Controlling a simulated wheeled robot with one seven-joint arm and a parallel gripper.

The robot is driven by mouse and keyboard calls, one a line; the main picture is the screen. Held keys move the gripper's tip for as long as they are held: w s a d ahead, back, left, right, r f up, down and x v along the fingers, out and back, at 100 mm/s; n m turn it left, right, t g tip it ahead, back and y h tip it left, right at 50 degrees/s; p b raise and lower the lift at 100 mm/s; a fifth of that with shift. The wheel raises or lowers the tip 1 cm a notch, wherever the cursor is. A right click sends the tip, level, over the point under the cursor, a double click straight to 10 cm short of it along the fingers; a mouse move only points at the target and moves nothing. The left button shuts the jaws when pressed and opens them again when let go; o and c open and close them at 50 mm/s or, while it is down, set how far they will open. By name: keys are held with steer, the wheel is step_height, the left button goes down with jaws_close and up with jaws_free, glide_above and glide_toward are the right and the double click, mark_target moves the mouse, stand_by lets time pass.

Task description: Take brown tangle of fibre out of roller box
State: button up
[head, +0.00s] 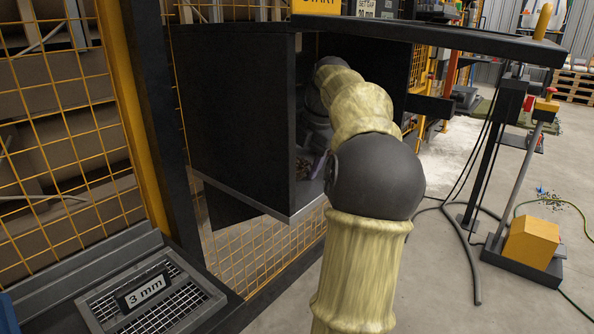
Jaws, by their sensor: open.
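The roller box (235,115) is a dark, open-fronted housing left of centre in the head view. My arm reaches in through its opening, and a dark wrist part shows inside. My gripper's fingers are hidden behind my own arm and elbow. Some small brownish and purplish bits (309,165) show low in the opening, beside my elbow. I cannot tell whether they are part of the brown tangle of fibre. No clear tangle shows, and most of the box's inside is hidden.
A dark panel (450,38) juts out above the opening. Yellow mesh guarding (55,130) stands at left, above a grate (165,310) with a "3 mm" sign (143,291). A yellow pedal unit (530,243), a post and cables stand at right. Open concrete floor lies between.

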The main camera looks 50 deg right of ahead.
steer(key=shift+d, duration=0.1)
steer(key=c, duration=0.8)
steer(key=shift+o, duration=0.2)
steer(key=shift+r, duration=0.15)
steer(key=shift+r+p, duration=0.65)
steer(key=shift+p, duration=0.25)
steer(key=s+d+b, duration=0.1)
steer(key=s+b, duration=0.3)
steer(key=s, duration=1.4)
steer(key=shift+d, duration=0.2)
